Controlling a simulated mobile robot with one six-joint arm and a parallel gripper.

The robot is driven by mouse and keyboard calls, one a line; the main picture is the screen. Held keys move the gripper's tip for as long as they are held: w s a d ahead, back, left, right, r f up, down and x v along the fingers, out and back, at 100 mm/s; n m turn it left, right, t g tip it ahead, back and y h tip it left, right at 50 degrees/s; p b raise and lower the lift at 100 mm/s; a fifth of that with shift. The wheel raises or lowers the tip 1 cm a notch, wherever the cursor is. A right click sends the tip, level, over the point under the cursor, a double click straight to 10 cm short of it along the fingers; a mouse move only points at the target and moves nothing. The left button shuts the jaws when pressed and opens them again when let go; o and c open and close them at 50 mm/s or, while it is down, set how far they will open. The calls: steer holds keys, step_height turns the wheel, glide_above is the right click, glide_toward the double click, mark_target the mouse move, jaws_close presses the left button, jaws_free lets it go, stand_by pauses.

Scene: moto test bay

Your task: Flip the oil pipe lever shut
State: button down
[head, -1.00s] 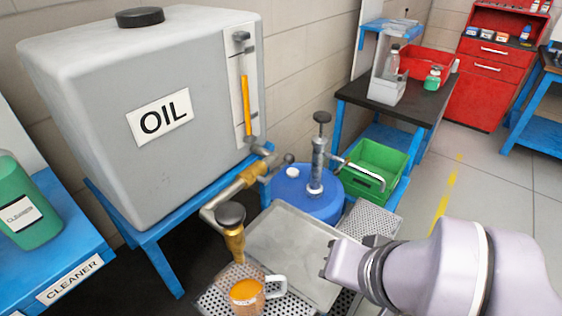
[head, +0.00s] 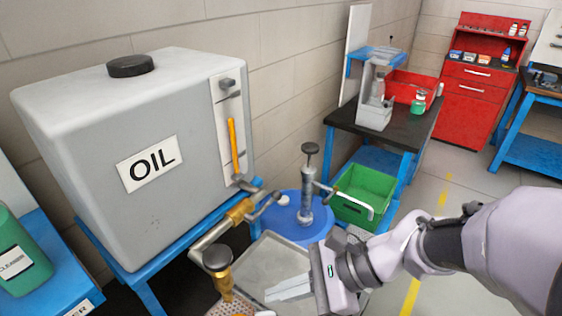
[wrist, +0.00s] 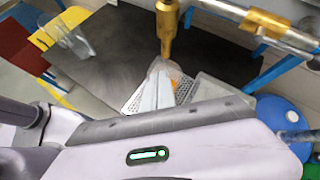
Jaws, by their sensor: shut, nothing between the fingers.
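The white oil tank (head: 120,170) stands on a blue stand in the head view. Its pipe (head: 208,240) has a brass valve (head: 240,211); a grey lever (head: 263,207) slants up and right from it to a dark knob. A dark-capped brass outlet (head: 218,270) hangs at the pipe's near end; it also shows in the wrist view (wrist: 167,35). My gripper (head: 268,293) is shut and empty, right of the outlet and below the lever, apart from both.
A clear jug with orange oil (wrist: 175,75) is below the outlet, partly hidden by my fingers. A grey tray (head: 265,255) lies under my gripper. A blue drum with a pump (head: 306,195) and a green crate (head: 365,190) stand behind. A clear vessel (wrist: 75,42) is at upper left.

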steer(key=w+d+m+t+y+p, duration=0.1)
steer(key=w+d+m+t, duration=0.2)
steer(key=w+m, duration=0.3)
steer(key=w+d+f+m+t+y+p, duration=0.1)
steer(key=w+d+m+t, duration=0.3)
steer(key=m, duration=0.4)
steer(key=w+t+y, duration=0.1)
steer(key=w, duration=0.1)
steer(key=shift+w+d, duration=0.25)
steer(key=shift+w, duration=0.1)
steer(key=shift+a+f, duration=0.1)
steer(key=b+x, duration=0.2)
steer(key=x, duration=0.8)
steer(key=shift+w+d+r, duration=0.2)
steer(key=shift+d+r, duration=0.1)
steer(key=shift+r, duration=0.25)
steer(key=shift+w+d+r, duration=0.2)
steer(key=shift+d+r, duration=0.1)
steer(key=shift+r, duration=0.25)
steer(key=shift+w+d+r, duration=0.2)
steer(key=shift+d+r, duration=0.1)
steer(key=shift+r, duration=0.3)
steer(key=shift+d, duration=0.15)
